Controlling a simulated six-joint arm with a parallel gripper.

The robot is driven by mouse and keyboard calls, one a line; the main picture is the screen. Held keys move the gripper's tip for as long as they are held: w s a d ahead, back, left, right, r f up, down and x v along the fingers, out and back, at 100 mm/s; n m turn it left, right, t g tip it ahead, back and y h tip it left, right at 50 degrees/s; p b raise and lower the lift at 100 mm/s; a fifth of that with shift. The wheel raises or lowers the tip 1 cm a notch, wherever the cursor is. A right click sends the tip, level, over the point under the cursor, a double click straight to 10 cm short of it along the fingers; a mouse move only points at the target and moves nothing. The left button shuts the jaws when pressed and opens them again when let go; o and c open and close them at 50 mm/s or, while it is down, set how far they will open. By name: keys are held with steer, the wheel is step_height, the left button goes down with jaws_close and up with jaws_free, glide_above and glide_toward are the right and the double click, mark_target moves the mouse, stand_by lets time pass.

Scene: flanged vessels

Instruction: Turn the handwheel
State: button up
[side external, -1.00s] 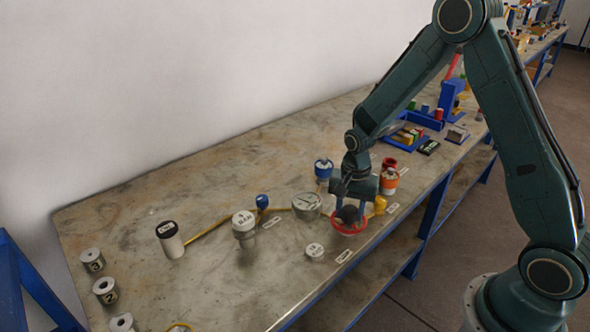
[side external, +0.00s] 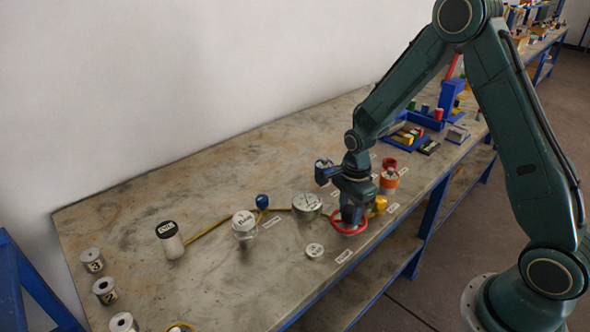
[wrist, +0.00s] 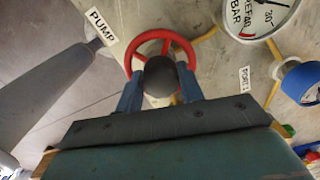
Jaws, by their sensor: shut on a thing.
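The red handwheel (side external: 361,229) is at the front edge of the bench, and my gripper (side external: 349,218) is directly above it, pointing down. In the wrist view the red rim of the handwheel (wrist: 166,37) shows beyond a dark rounded piece that hides its middle. My gripper (wrist: 159,88) has its two blue fingers on either side of the wheel and is shut on it. The exact contact points are hidden. I cannot tell whether the dark piece belongs to the wheel.
A round gauge (side external: 307,203) stands close left of the wheel and shows in the wrist view (wrist: 258,14). A yellow fitting (side external: 380,204) and an orange-and-white vessel (side external: 389,180) stand to the right. A low white cap (side external: 315,251) lies front left.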

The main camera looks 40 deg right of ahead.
mark_target(350, 208)
stand_by(0.4)
steer(key=o, duration=1)
step_height(350, 208, up, 14)
steer(key=shift+f, duration=0.1)
stand_by(0.5)
